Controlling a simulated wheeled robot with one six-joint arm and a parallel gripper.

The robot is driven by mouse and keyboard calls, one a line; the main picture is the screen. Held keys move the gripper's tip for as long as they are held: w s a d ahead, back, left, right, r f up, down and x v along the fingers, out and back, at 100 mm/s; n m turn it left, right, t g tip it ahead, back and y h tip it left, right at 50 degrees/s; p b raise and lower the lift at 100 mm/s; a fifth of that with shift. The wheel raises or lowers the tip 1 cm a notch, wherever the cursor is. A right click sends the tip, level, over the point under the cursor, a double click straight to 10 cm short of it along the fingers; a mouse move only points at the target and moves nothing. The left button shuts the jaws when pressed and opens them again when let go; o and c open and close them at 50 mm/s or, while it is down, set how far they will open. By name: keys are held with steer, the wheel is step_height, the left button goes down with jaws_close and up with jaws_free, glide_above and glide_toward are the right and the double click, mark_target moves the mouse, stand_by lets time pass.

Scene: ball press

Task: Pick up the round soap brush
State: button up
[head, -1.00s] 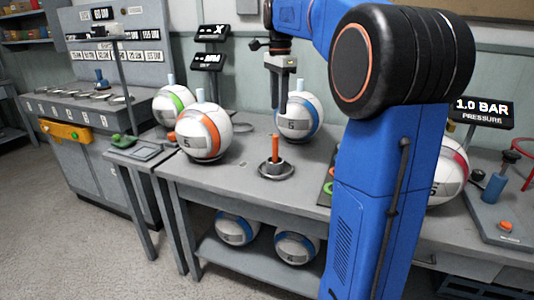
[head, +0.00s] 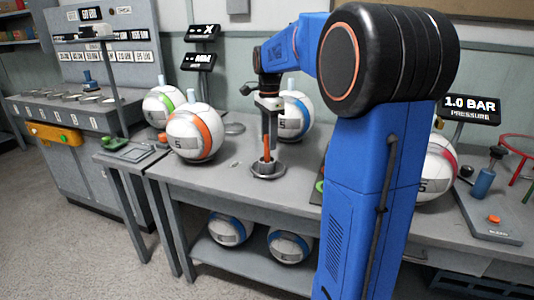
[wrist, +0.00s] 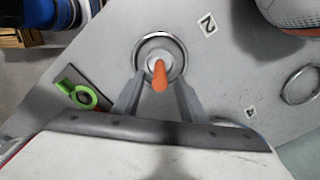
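The round soap brush has an upright orange handle (head: 267,147) and stands in a shallow round grey dish (head: 268,170) on the workbench. In the wrist view the orange handle (wrist: 160,76) rises from a pale round base inside the dish's rim (wrist: 182,47). My gripper (head: 269,138) points down right over the brush. In the wrist view the two fingers of my gripper (wrist: 159,90) are open, one on each side of the handle with gaps. The handle's lower part is partly hidden by the fingers in the head view.
An orange-panelled ball (head: 195,135) stands left of the dish, and a blue-panelled ball (head: 293,117) behind it. A dark mat with a green ring (wrist: 82,96) lies nearby. An empty ring (wrist: 300,86) lies on the bench (head: 215,175). Bench around the dish is clear.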

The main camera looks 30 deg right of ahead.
mark_target(267, 161)
steer(key=shift+a+f, duration=0.2)
steer(key=shift+f, duration=1)
steer(key=shift+a+f, duration=0.15)
steer(key=shift+f, duration=1)
steer(key=shift+c, duration=0.3)
jaws_close()
steer(key=shift+r, duration=0.15)
step_height(267, 161, up, 10)
steer(key=shift+f, duration=0.1)
